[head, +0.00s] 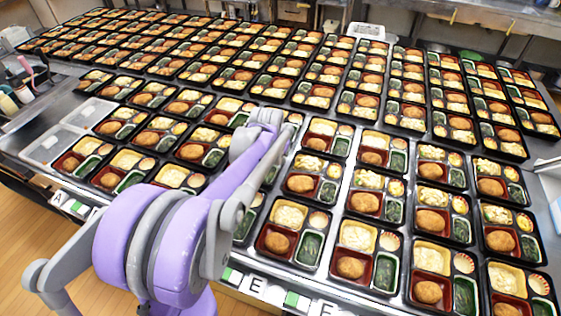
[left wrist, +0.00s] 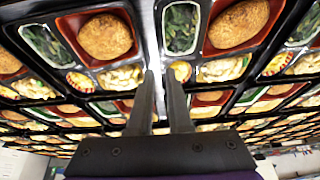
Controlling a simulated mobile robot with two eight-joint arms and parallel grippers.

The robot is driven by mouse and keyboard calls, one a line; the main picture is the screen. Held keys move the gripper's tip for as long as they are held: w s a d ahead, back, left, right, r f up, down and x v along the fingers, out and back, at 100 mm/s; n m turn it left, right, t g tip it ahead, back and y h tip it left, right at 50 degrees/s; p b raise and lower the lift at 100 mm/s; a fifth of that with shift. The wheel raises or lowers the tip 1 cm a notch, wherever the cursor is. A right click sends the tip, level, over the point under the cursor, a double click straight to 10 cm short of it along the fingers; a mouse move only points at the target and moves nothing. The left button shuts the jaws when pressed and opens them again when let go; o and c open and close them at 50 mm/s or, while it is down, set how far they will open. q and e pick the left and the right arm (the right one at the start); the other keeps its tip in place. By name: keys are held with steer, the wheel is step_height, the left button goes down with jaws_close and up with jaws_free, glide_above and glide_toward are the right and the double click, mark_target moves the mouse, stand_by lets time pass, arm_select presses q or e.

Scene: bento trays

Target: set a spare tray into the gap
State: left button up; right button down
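Filled black bento trays (head: 371,152) stand in long rows on the metal table. Each holds a brown fried piece, greens and other foods. I cannot tell which is the spare tray, and no empty place is clear; my arm hides part of the near rows. My left gripper (head: 268,117) hangs over the middle of the rows, its fingertips hard to make out in the head view. In the left wrist view its two dark fingers (left wrist: 160,75) are a little apart, over a bright strip between trays, with nothing visibly held. My right gripper is not in view.
Clear empty containers (head: 48,146) lie at the table's left edge. Lettered labels (head: 251,283) run along the front edge. A white container (head: 366,31) stands behind the far rows. Trays are close together, with narrow strips of bare metal between some columns.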

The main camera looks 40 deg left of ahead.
arm_select(q)
steer(key=a+v, duration=0.1)
steer(key=v, duration=0.4)
steer(key=s+d+f+m, duration=0.1)
steer(key=s+d, duration=0.5)
steer(key=d, duration=0.1)
steer(key=s+d+f+m+h, duration=0.1)
steer(key=s+d+f, duration=0.1)
steer(key=s+d, duration=0.4)
steer(key=s+d+f+m+t, duration=0.1)
steer(key=s+d+f, duration=0.1)
steer(key=s+d, duration=0.3)
steer(key=shift+s+d+h, duration=0.15)
steer(key=shift+s+d, duration=0.05)
steer(key=shift+d, duration=0.75)
steer(key=shift+s+d+h, duration=0.15)
steer(key=shift+s+d, duration=0.05)
steer(key=shift+d, duration=0.75)
steer(key=shift+a, duration=0.15)
